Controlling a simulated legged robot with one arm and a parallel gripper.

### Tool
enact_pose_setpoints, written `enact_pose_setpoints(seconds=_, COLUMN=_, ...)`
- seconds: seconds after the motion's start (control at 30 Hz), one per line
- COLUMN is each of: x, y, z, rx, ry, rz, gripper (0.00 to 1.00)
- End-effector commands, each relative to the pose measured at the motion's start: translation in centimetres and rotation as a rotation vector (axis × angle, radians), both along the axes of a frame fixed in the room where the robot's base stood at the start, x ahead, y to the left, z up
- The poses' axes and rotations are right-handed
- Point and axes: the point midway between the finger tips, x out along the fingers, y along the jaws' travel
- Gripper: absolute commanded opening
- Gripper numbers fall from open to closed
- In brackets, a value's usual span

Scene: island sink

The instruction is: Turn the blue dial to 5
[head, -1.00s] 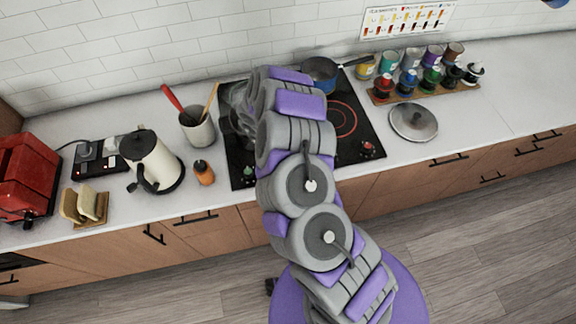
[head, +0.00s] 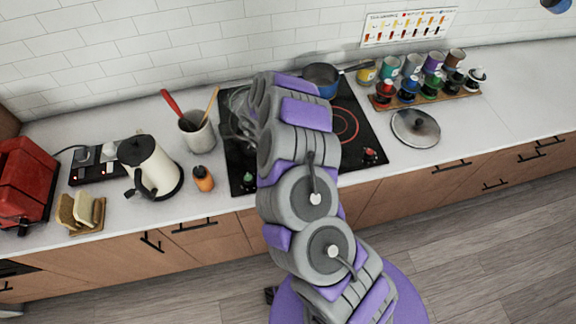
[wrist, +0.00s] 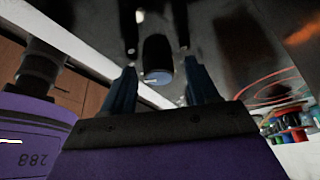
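In the wrist view a dark upright dial (wrist: 156,52) with a blue-grey face stands close ahead of my gripper (wrist: 160,70). The two fingers are apart, one on each side of the dial. I cannot tell whether either finger touches it, and its setting is not readable. In the head view my arm hides this dial and my gripper. The black hob (head: 237,158) shows on both sides of my arm, with a green-marked dial (head: 248,181) at its left front and a red-marked dial (head: 369,155) at its right front.
A blue pan (head: 321,78) sits at the back of the hob. A utensil pot (head: 197,134), orange-brown bottle (head: 203,178) and cream kettle (head: 150,165) stand to the left. A lid (head: 415,127) and a rack of small jars (head: 425,95) are to the right.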

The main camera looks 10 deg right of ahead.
Motion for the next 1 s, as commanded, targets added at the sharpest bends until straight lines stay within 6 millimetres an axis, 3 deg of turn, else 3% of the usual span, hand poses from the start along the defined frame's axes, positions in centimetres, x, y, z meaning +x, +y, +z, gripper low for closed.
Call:
enact_pose_setpoints(seconds=0.27, x=0.0, y=0.0, z=0.1, rx=0.0, ry=0.0, rz=0.0, gripper=0.61)
enact_pose_setpoints(seconds=0.47, x=0.4, y=0.7, z=1.7, rx=0.002, ry=-0.005, rz=0.002, gripper=0.61)
enact_pose_setpoints(seconds=1.0, x=2.0, y=5.1, z=12.3, rx=0.002, ry=-0.006, rz=0.0, gripper=0.61)
